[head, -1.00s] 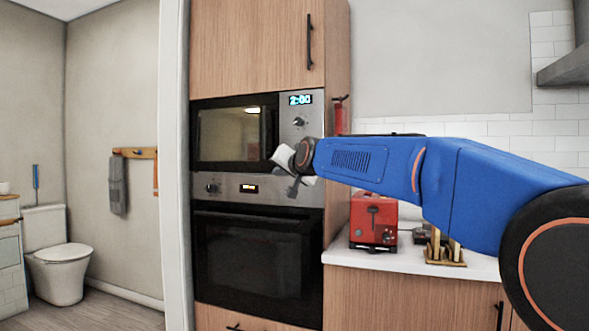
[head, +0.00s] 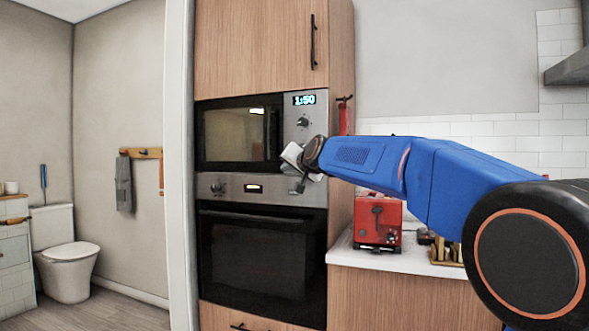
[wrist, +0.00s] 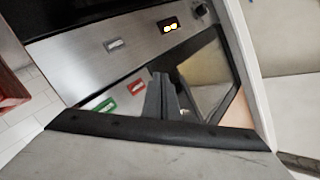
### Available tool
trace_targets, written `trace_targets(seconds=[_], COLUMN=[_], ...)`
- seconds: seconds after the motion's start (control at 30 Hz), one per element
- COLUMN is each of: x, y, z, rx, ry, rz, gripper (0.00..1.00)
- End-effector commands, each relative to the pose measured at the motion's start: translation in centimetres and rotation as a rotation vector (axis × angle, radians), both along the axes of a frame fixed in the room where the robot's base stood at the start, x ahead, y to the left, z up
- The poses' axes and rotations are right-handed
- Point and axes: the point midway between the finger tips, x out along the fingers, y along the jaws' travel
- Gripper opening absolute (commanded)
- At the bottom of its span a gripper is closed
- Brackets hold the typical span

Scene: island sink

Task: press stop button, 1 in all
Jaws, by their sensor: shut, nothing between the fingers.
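The microwave (head: 240,135) is built into a tall wood cabinet. Its steel control panel (head: 308,135) has a lit display reading 1:50 and a knob (head: 303,122). My gripper (head: 298,187) is in front of the lower panel and hides the buttons in the head view. In the wrist view, a green button (wrist: 105,107) and a red button (wrist: 136,87) show on the panel. I cannot read their markings. My shut, empty fingers (wrist: 163,97) are just right of the red button in that view. I cannot tell whether they touch the panel.
The oven (head: 262,250) with its own control strip (head: 225,188) is directly below the microwave. A red appliance (head: 378,220) stands on the white counter (head: 400,262) at the right. The room at the left has a toilet (head: 68,265).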

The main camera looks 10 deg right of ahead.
Motion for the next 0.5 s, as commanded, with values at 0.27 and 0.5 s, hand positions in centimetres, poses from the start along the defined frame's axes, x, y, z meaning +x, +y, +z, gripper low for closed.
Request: trace_targets(seconds=[0.27,0.5], x=[2.6,3.7], y=[-1.9,-2.7], z=[0.0,0.1], rx=[0.001,0.001], ry=[0.000,-0.001], rz=[-0.002,0.000], gripper=[0.00,0.00])
